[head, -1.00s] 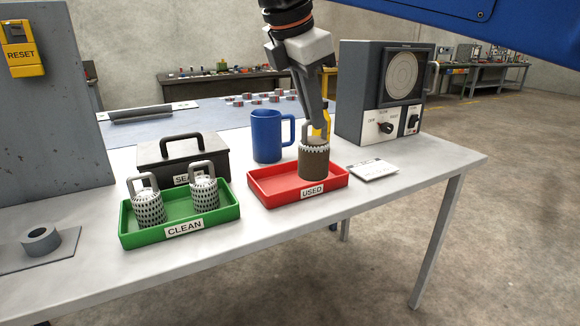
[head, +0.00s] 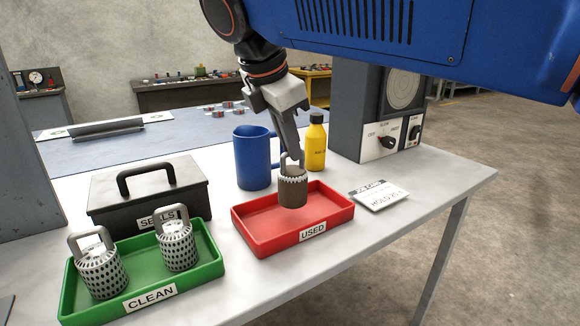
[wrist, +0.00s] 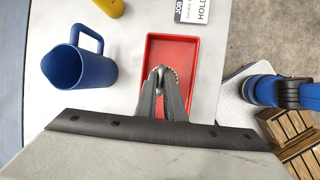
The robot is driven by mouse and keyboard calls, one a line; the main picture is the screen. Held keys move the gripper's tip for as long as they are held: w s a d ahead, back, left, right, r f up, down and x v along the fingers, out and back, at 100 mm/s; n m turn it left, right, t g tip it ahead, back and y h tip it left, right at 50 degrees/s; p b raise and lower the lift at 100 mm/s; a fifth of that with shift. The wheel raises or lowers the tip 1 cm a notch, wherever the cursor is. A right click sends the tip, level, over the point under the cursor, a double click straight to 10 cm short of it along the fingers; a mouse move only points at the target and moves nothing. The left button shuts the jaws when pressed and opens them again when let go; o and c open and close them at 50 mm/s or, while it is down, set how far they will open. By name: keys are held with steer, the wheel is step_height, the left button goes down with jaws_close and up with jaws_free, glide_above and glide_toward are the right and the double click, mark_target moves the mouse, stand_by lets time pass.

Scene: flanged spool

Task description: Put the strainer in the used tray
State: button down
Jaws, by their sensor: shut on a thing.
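The brown, dirty-looking strainer (head: 292,190) hangs upright from its grey handle in my gripper (head: 291,157). My gripper is shut on that handle. The strainer is over the red tray labelled USED (head: 270,244), within its outline. I cannot tell whether its base touches the tray floor. In the wrist view, my gripper (wrist: 161,76) is over the red tray (wrist: 186,38) and mostly hides the strainer (wrist: 174,76). Two clean perforated strainers, one left (head: 102,272) and one right (head: 177,246), stand in the green tray labelled CLEAN (head: 197,273).
A blue mug (head: 252,160) and a yellow bottle (head: 316,145) stand behind the red tray. A black SEALS box (head: 150,195) is at left. A white card (head: 379,195) lies to the right, before a grey instrument (head: 375,115). The table's right end is clear.

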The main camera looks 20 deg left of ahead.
mark_target(293, 171)
steer(key=shift+f, duration=2.2)
steer(key=c, duration=1.8)
jaws_free()
steer(key=shift+c, duration=0.2)
steer(key=v, duration=1.2)
